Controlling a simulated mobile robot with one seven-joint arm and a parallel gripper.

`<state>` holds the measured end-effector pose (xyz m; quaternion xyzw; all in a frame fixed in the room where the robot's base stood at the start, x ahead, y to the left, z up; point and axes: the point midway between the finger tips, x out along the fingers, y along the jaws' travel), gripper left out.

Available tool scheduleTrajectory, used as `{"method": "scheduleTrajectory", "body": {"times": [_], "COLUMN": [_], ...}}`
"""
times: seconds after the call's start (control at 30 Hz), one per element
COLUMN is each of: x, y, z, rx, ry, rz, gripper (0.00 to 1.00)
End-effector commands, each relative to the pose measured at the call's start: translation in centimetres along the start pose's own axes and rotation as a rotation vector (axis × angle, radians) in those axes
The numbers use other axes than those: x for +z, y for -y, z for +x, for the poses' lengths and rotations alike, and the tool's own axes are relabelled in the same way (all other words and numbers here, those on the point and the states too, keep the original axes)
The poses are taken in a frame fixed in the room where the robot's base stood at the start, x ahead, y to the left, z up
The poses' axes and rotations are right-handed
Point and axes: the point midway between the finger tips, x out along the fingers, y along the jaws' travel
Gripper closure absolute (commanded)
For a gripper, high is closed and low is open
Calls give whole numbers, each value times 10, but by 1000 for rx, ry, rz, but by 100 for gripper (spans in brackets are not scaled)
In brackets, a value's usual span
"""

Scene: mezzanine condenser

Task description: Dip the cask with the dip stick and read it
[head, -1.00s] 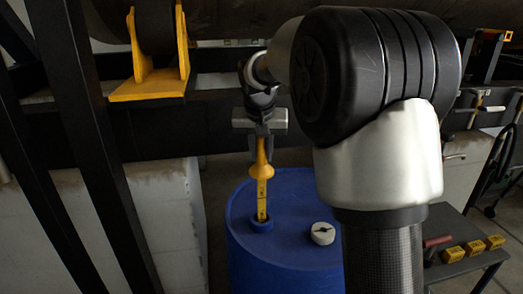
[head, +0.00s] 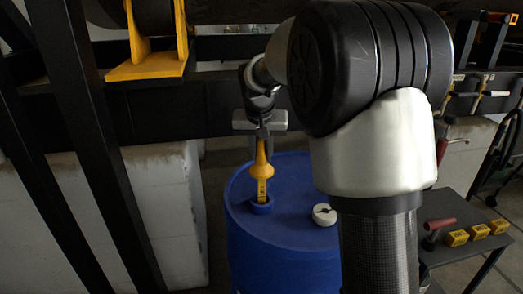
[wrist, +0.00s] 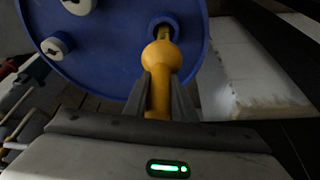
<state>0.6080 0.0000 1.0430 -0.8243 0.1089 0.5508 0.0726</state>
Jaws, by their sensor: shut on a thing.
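The blue cask (head: 285,230) stands upright below my arm, with an open bung hole (head: 262,207) near the left of its top. The yellow dip stick (head: 262,175) stands upright with its lower part inside the hole; a short marked length shows above the rim. My gripper (head: 262,137) is shut on the dip stick's upper end, above its flared collar. In the wrist view the dip stick (wrist: 157,70) runs from between my fingers (wrist: 160,95) to the hole (wrist: 163,25) in the cask (wrist: 115,45). The submerged part is hidden.
A white cap (head: 324,214) sits on the cask top, right of the hole. A dark side table (head: 455,255) at right carries several yellow blocks (head: 479,231) and a red-handled tool (head: 438,226). Black posts (head: 95,150) and a pale block wall (head: 165,215) stand at left.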

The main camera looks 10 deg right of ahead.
Motion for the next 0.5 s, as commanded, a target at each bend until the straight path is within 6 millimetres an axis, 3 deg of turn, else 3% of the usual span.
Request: {"method": "scheduleTrajectory", "body": {"times": [0.5], "x": [15], "y": [0], "z": [36], "rx": [0], "ry": [-1], "rz": [0], "gripper": [100]}}
